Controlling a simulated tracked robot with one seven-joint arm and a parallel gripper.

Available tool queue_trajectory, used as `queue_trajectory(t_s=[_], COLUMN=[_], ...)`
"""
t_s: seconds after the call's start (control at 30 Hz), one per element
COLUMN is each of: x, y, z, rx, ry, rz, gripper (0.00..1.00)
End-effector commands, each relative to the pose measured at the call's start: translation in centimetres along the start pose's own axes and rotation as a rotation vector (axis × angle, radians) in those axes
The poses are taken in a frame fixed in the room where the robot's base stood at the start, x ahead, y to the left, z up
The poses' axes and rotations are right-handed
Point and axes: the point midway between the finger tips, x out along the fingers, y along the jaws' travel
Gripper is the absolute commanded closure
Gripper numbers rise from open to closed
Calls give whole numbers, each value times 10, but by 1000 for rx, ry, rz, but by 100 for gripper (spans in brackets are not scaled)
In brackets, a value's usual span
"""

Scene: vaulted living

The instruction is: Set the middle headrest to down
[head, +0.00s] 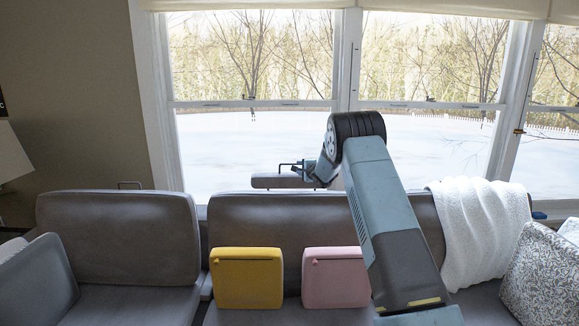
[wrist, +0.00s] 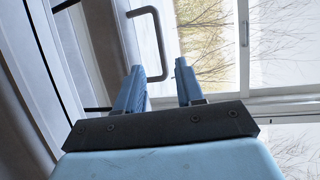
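The middle headrest (head: 270,181) is a grey pad standing raised just above the top of the middle sofa backrest (head: 250,220), in front of the window. A thin dark bar handle shows at its top, close to my gripper (head: 310,171). In the wrist view the bent dark handle (wrist: 157,24) reaches down between the two blue fingers of my gripper (wrist: 157,78). The fingers are apart, with gaps visible beside the handle, so it is not gripped. The far side of the headrest is hidden by my gripper and arm.
The left backrest (head: 120,235) has a similar thin handle (head: 130,183) on top. A yellow cushion (head: 247,278) and a pink cushion (head: 336,278) lean on the middle seat. A white throw (head: 480,230) and patterned pillow (head: 545,270) are at right. Window glass lies behind.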

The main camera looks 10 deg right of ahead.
Motion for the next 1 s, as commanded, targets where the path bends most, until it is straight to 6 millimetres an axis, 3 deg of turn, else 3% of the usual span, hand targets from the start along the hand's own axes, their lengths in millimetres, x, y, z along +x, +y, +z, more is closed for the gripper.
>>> queue_trajectory(t_s=[0.27,1.0], x=[19,107], y=[3,3], z=[-2,-2], rx=[5,4], ry=[5,4], rz=[-2,-2], gripper=[63,63])
